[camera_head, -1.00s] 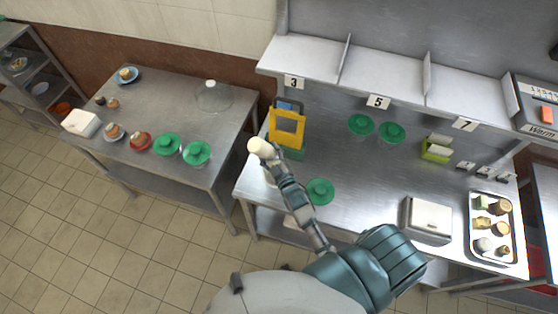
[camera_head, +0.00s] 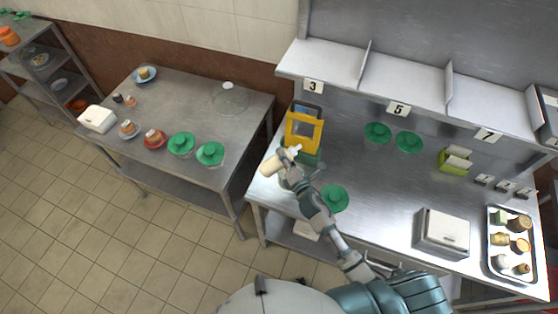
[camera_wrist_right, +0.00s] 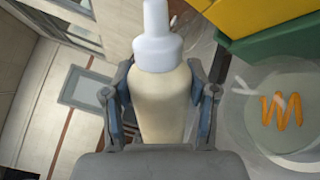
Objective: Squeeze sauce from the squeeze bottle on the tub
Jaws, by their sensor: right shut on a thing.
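My right gripper (camera_head: 284,167) is shut on the cream squeeze bottle (camera_head: 272,163), which is tilted in the head view with its white nozzle toward the upper right. In the right wrist view the bottle (camera_wrist_right: 160,110) sits between both fingers of the gripper (camera_wrist_right: 160,92), white cap upward. A round clear-rimmed tub (camera_wrist_right: 252,98) shows right of the bottle there. An orange zigzag of sauce (camera_wrist_right: 282,111) and a pale streak lie on its contents. In the head view my gripper mostly hides the tub. My left gripper is out of view.
A yellow-and-green holder (camera_head: 304,132) stands close behind the bottle. A green lid (camera_head: 334,198) lies right of my gripper, and two more green-lidded tubs (camera_head: 378,132) stand farther back. A metal box (camera_head: 442,232) and a tray of food (camera_head: 495,253) are at the right.

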